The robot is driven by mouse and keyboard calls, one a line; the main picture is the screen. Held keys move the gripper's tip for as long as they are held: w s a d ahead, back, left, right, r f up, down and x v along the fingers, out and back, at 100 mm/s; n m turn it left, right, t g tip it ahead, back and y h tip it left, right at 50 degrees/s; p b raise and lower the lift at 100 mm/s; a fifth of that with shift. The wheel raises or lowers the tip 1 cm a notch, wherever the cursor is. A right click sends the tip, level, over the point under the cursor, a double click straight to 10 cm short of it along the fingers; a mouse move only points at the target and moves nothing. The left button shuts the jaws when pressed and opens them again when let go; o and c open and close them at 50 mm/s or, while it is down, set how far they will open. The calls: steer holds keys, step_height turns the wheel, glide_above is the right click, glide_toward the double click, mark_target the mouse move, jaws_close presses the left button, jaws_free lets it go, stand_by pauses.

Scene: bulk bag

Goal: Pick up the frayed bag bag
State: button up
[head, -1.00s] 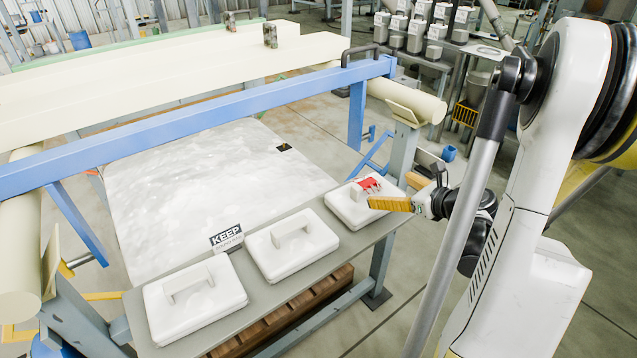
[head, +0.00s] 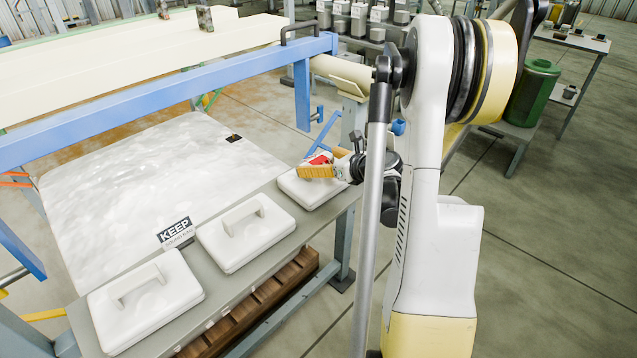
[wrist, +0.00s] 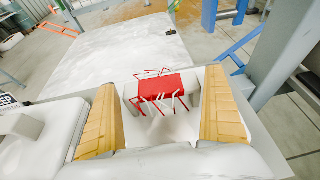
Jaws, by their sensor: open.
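The frayed bag (head: 308,193) is the white, slab-like bag at the right end of the grey shelf. Its raised white handle is wrapped in red with loose red strands (wrist: 160,86), which show clearly in the wrist view. My gripper (head: 328,165) is open over this bag. In the wrist view its two yellow ribbed fingers (wrist: 160,98) stand apart, one on each side of the red part, with visible gaps. In the head view the near finger and wrist hide part of the handle and bag.
Two plain white bags (head: 245,233) with handles lie left on the same shelf (head: 205,262). A KEEP sign (head: 175,231) stands behind them. A blue beam (head: 160,100) crosses behind, with a blue post (head: 302,95) near my gripper. A large white sheet (head: 140,180) spreads behind the shelf.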

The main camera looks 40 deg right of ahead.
steer(key=c, duration=1.2)
